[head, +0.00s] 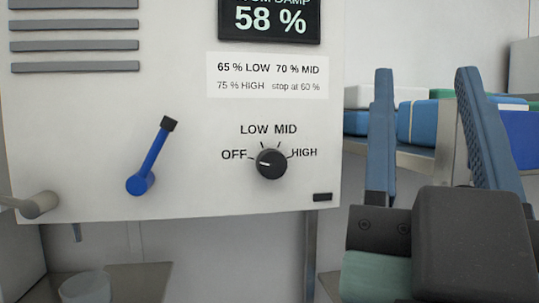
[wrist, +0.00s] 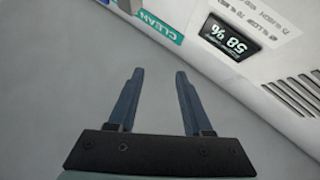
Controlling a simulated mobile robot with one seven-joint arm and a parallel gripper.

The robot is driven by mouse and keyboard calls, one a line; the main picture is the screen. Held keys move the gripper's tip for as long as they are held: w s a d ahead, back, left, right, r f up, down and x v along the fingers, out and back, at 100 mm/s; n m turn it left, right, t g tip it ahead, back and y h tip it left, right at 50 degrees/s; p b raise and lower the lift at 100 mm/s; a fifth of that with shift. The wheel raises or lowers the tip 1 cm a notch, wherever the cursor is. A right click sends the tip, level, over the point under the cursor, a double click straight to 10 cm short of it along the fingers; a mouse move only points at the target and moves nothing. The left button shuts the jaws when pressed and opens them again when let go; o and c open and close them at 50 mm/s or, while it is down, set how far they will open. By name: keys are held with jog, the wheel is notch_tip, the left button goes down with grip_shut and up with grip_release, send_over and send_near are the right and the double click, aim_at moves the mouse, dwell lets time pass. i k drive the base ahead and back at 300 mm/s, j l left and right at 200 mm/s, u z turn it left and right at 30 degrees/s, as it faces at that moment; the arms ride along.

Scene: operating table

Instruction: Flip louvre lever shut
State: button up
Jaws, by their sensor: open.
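The blue louvre lever (head: 154,158) with a black tip is on the front of the white panel, tilted up and to the right from its round pivot. The grey louvre slats (head: 75,46) are at the panel's upper left, and they also show at the right of the wrist view (wrist: 285,97). My gripper (head: 425,75) is open and empty, to the right of the panel and well apart from the lever. In the wrist view its two blue fingers (wrist: 158,75) are spread with nothing between them. The lever does not show in the wrist view.
The panel has a black knob (head: 271,163) pointing towards OFF and a display (head: 270,20) reading 58 %. A printed label (head: 268,76) sits between them. A grey peg (head: 38,204) sticks out at lower left. Shelves with blue and white packs (head: 424,122) stand behind my gripper.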

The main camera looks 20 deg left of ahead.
aim_at(139, 183)
jog(key=u, duration=1)
jog(key=i+l, duration=0.1)
jog(key=l, duration=0.15)
jog(key=u, duration=0.05)
